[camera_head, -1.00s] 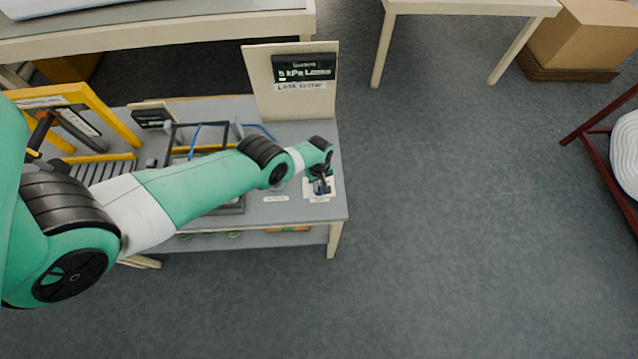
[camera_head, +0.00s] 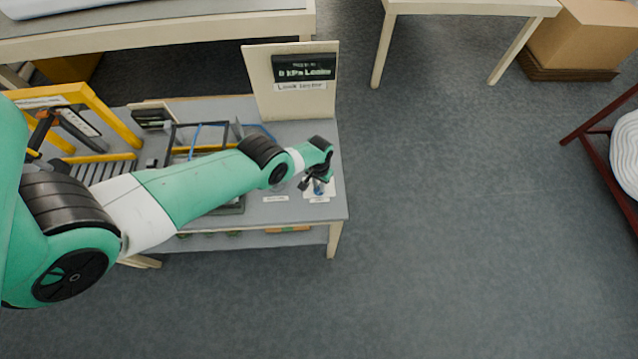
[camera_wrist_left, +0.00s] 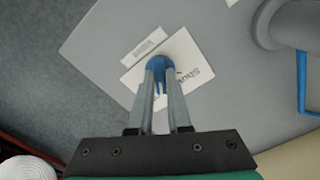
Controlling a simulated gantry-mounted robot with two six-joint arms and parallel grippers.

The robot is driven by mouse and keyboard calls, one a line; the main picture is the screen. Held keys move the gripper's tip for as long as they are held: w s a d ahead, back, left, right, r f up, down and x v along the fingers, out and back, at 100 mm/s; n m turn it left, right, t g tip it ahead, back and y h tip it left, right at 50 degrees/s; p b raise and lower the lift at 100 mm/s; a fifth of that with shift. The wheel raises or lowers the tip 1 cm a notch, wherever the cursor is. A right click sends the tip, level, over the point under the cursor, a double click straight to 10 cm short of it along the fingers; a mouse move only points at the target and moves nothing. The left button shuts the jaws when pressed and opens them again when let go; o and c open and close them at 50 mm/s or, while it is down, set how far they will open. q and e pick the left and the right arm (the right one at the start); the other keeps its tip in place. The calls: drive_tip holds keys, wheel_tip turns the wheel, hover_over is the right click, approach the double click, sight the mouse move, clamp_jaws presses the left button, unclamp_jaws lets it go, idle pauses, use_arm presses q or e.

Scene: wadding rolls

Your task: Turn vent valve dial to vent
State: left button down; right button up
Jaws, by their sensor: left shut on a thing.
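The blue vent valve dial (camera_wrist_left: 160,60) stands on a white plate (camera_wrist_left: 190,50) in the left wrist view. The word "Shut" reads on the plate, right of the dial. My left gripper (camera_wrist_left: 160,78) has its two fingers closed around the dial, which shows between and beyond the fingertips. In the head view my left gripper (camera_head: 318,187) is over the plate near the bench's right front corner, its body turned toward the left. The fingers hide part of the dial and plate, so I cannot read the dial's exact setting. My right gripper is out of view.
A small label (camera_wrist_left: 143,46) lies beside the plate. A grey round post (camera_wrist_left: 290,25) is close by. Frames and a yellow rack (camera_head: 110,115) fill the bench's left; open floor lies right.

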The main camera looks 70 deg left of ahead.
use_arm(q)
drive_tip(key=shift+m, duration=0.6)
drive_tip(key=c, duration=0.9)
unclamp_jaws()
drive_tip(key=shift+o, duration=0.2)
wheel_tip(320, 180, up, 12)
drive_tip(key=p, duration=1.1)
drive_tip(key=shift+f+p, duration=0.15)
drive_tip(key=shift+p, duration=0.15)
